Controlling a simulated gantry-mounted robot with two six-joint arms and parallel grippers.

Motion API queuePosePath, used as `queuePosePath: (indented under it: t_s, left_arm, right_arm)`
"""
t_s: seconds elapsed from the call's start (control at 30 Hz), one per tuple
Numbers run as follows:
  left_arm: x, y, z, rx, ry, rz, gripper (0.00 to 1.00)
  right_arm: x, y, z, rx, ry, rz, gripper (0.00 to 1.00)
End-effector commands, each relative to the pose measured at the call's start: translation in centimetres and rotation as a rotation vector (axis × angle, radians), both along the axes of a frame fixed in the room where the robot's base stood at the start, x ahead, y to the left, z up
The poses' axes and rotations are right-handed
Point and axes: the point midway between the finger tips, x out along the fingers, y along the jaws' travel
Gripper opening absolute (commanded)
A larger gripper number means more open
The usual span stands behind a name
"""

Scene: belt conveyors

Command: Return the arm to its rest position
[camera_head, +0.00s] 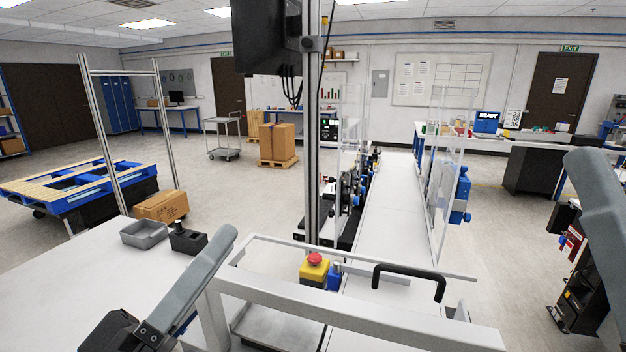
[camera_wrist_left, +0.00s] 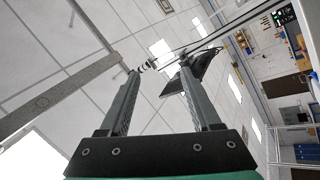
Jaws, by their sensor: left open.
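My left gripper (camera_wrist_left: 161,69) shows in the left wrist view with its two grey fingers apart and nothing between them. Beyond the fingers that view shows ceiling tiles, lights and a dark screen, so the gripper points upward. In the head view my left arm comes in at the lower left, a grey link with a black joint, in front of the white table (camera_head: 62,285). The gripper's fingers cannot be made out there. A grey link of my right arm stands at the right edge of the head view. My right gripper is out of view.
A grey tray (camera_head: 145,234) and a small black holder (camera_head: 187,238) stand on the white table. A red emergency button on a yellow box (camera_head: 314,270) sits near the front rail. The white conveyor (camera_head: 392,215) runs away between clear panels. A cardboard box (camera_head: 161,206) lies beyond the table.

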Motion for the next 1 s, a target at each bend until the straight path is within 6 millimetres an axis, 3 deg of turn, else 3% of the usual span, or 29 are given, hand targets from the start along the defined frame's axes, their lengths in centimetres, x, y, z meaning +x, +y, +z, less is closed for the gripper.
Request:
queuePosePath:
  t_s: [0.03,0.13,0.2,0.27,0.33,0.37,0.4,0.57,1.0]
  left_arm:
    - [-1.7,-0.1,4.8,0.068,-0.116,0.087,0.64]
    - [-5.0,1.3,10.4,0.204,-0.328,0.336,0.64]
    - [-7.5,3.6,12.7,0.308,-0.452,0.571,0.64]
    - [-9.3,6.1,13.5,0.42,-0.519,0.806,0.64]
    - [-9.5,8.0,13.5,0.585,-0.535,1.019,0.64]
    - [-9.4,7.9,14.9,0.623,-0.546,1.036,0.64]
    - [-9.4,7.8,17.6,0.613,-0.545,1.026,0.64]
    - [-9.3,7.8,23.8,0.612,-0.542,1.022,0.64]
    - [-9.2,7.8,45.0,0.611,-0.54,1.02,0.64]
  right_arm:
    - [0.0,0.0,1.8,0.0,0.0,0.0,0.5]
    - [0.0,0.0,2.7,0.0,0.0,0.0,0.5]
    - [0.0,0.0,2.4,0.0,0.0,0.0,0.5]
    - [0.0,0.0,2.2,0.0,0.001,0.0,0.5]
    - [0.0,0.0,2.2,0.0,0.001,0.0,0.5]
    - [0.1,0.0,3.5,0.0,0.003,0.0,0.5]
    - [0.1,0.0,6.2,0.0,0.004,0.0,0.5]
    - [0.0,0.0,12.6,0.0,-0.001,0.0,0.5]
    - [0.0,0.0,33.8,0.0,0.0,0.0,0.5]
